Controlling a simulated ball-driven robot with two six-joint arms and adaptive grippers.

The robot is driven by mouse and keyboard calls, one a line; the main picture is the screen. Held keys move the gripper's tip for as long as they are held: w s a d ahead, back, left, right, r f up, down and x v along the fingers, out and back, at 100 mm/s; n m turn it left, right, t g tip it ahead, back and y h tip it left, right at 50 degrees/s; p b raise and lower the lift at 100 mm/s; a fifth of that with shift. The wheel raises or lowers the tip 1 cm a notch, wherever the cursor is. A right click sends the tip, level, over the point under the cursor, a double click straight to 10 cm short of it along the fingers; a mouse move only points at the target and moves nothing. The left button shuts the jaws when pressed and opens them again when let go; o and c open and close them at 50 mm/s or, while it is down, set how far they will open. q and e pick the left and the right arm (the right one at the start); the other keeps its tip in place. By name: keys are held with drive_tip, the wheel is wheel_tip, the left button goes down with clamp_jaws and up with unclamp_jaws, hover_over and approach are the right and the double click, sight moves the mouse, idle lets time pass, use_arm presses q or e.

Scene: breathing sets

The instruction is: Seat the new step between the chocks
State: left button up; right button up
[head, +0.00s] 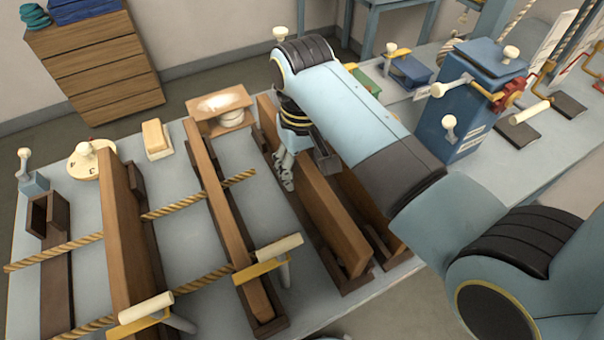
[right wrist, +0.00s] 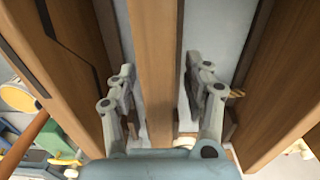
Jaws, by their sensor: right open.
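A long wooden board (head: 322,212) stands on edge on the table, with a dark wooden chock (head: 358,277) at its near end. My right gripper (head: 300,165) is at its far part. In the right wrist view, the open fingers (right wrist: 160,95) stand on either side of a board (right wrist: 154,60), with a gap at each side. Other boards on edge stand to the left: a middle one (head: 222,200) and a taller one (head: 122,225). Another (head: 362,200) stands to the right, partly behind my arm. I cannot tell which board is the new step. My left gripper is not in view.
Ropes (head: 190,285) run across the left boards. Cream handles with yellow brackets (head: 268,255) stand near the front. A blue machine (head: 470,110) with a red wheel stands at the right. A small wooden stand (head: 220,108) and a cream block (head: 157,138) are at the back.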

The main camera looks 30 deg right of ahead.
drive_tip(key=c, duration=1)
clamp_jaws()
drive_tip(key=shift+w+r, duration=0.1)
